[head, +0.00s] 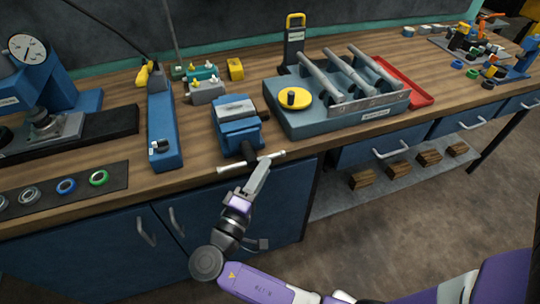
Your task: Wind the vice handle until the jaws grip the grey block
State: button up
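The blue vice (240,136) stands at the front edge of the wooden bench, left of the picture's middle. A light grey piece (236,107) shows at the top of its jaws; I take it for the grey block, but any gap beside it is too small to make out. The vice handle (235,164) is a pale bar lying almost level in front of the bench edge, its right end slightly higher. My gripper (264,163) comes up from below and its tip overlaps the handle right of the bar's middle. I cannot tell whether the fingers are closed around it.
Right of the vice is a grey-blue fixture (325,122) with rollers and a yellow knob (295,98). A long blue tool (162,125) lies to the left. Rings (66,186) rest on a dark mat at far left.

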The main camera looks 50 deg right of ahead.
aim_at(271, 156)
jog(key=shift+p+x, duration=0.5)
jog(key=shift+x, duration=2.2)
grip_shut()
